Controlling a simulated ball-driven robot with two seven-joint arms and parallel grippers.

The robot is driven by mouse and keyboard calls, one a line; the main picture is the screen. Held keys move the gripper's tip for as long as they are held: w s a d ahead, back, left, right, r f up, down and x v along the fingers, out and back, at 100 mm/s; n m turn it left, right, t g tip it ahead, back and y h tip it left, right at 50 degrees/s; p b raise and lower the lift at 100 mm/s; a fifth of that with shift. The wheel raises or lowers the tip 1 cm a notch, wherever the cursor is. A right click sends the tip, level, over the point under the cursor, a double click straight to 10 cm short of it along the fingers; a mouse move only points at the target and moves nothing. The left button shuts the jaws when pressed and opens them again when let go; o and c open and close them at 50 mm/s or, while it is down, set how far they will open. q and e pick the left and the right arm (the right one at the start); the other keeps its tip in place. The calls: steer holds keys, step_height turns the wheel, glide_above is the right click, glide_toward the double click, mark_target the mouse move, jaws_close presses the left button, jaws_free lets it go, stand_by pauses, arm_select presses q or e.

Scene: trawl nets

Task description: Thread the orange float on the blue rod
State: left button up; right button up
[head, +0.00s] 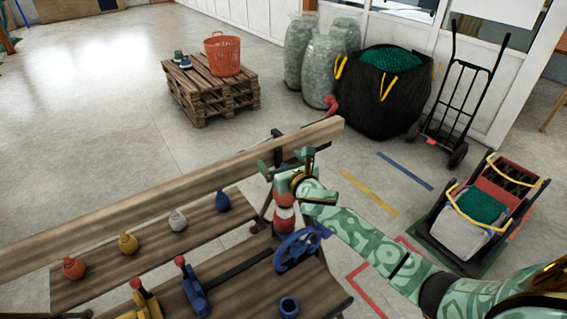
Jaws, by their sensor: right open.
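The orange float (73,269) is a round ball with a short neck. It rests at the left end of the wooden shelf, below the long beam. No plain blue rod shows clearly; a blue upright piece with a red knob (193,291) stands on the bench at the lower middle, and I cannot tell if it is the rod. My right gripper (287,163) is open by the right end of the beam, far to the right of the orange float. A red and white part shows just below it. My left gripper is out of view.
Yellow (128,244), white (178,221) and blue (222,202) floats stand along the shelf. The long wooden beam (150,201) crosses above them.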

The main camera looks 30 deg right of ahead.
steer(key=s+r, duration=0.2)
steer(key=s, duration=1.4)
steer(key=shift+r+p, duration=0.25)
steer(key=shift+p, duration=0.2)
steer(key=shift+s+a+f, duration=0.1)
steer(key=shift+a, duration=0.05)
